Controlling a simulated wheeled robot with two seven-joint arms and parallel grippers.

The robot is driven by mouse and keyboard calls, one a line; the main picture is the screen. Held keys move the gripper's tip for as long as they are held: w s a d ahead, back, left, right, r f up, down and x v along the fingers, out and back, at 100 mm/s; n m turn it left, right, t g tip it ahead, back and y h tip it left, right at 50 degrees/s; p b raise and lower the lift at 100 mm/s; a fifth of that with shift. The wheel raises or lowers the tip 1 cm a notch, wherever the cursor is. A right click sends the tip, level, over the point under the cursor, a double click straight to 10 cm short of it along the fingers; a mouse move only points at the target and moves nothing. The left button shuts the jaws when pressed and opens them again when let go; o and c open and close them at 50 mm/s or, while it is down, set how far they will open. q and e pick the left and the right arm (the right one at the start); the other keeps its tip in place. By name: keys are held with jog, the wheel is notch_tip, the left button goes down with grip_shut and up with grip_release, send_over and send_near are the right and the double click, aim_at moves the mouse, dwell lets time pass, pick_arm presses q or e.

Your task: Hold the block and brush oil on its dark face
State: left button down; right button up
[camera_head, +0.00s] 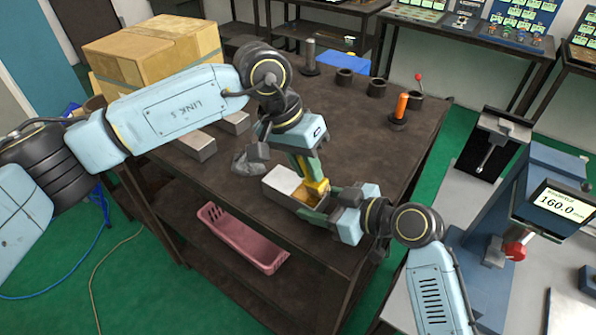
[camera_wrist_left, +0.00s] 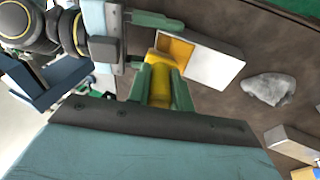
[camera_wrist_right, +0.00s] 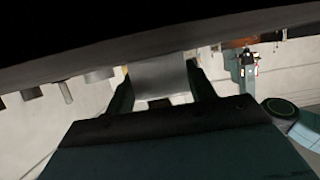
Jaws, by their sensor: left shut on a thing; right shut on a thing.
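The block (camera_head: 283,180) is held over the front of the dark table; it shows a pale silver side and a yellow-brown face. It also shows in the left wrist view (camera_wrist_left: 213,66) and, in grey, in the right wrist view (camera_wrist_right: 158,76). My right gripper (camera_head: 326,203) is shut on the block from the right. My left gripper (camera_wrist_left: 160,82) is shut on a yellow piece (camera_head: 318,187), apparently the brush, with its tip at the yellow-brown face. The fingers and piece hide part of that face. Whether the tip touches it, I cannot tell.
A grey crumpled lump (camera_head: 246,162) and metal bars (camera_head: 197,146) lie left of the block. A cardboard box (camera_head: 155,52), dark cups (camera_head: 377,87) and an orange-handled tool (camera_head: 401,106) stand farther back. A pink tray (camera_head: 242,238) is on the lower shelf. A machine (camera_head: 555,200) stands right.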

pick_arm(q)
jog(key=shift+w+d, duration=0.75)
jog(key=shift+w, duration=0.25)
jog(key=shift+s+a, duration=2)
jog(key=shift+s, duration=0.75)
notch_tip(320, 180, up, 8)
jog(key=shift+f, duration=0.45)
